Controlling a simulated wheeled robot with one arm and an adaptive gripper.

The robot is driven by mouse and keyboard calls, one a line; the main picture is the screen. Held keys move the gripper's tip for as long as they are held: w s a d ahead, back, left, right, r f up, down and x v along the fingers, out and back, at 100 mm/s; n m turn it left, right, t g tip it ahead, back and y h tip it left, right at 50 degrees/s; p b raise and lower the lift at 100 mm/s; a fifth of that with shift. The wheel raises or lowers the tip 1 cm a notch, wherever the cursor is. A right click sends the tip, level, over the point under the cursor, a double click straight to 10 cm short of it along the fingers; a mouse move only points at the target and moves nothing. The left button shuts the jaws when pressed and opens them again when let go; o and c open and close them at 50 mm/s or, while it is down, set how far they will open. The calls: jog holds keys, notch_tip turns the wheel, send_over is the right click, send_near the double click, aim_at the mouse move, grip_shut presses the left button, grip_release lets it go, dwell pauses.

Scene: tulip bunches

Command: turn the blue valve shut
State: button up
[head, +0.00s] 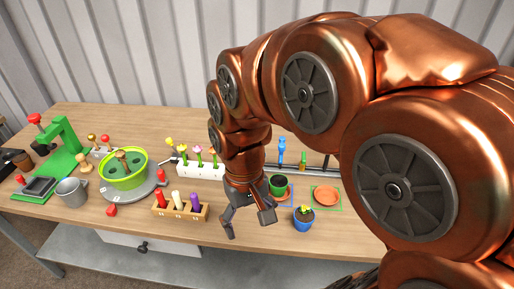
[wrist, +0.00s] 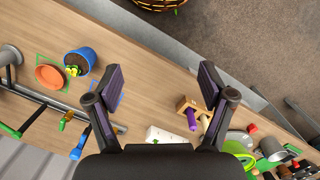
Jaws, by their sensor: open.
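The blue valve (head: 281,150) has a blue handle standing up on a dark pipe at the back of the table, just right of my arm in the head view. In the wrist view the blue valve (wrist: 80,144) lies at the lower left, outside my jaws and beside the left finger's base. My gripper (head: 249,222) is open and empty, pointing down over the front part of the table, nearer the front edge than the valve. The wrist view shows both fingers of my gripper (wrist: 162,78) spread apart over bare wood. My arm hides part of the pipe.
A green pot (head: 278,180) is close beside my gripper. A blue pot (head: 304,220) with a plant and an orange saucer (head: 326,195) stand right. A peg block (head: 178,210) and white tulip holder (head: 200,170) stand left.

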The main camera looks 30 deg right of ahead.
jog(key=w+d+m, duration=0.2)
jog(key=w+d, duration=0.2)
jog(key=w, duration=0.5)
jog(key=w+d+m, duration=0.2)
jog(key=w+d, duration=0.2)
jog(key=w, duration=0.5)
jog(key=w+d+f+m, duration=0.1)
jog(key=w+d+f, duration=0.1)
jog(key=w+d, duration=0.2)
jog(key=w+d+f+m+t, duration=0.1)
jog(key=w+d, duration=0.3)
jog(key=d, duration=0.1)
jog(key=w+d+f+m, duration=0.1)
jog(key=w+d+f, duration=0.1)
jog(key=w+d, duration=0.2)
jog(key=shift+w+d+f+m, duration=0.1)
jog(key=shift+d+f+m, duration=0.3)
jog(key=shift+d, duration=0.3)
jog(key=shift+f+p, duration=1.35)
jog(key=shift+f, duration=2.45)
jog(key=shift+c, duration=0.3)
jog(key=c, duration=1.1)
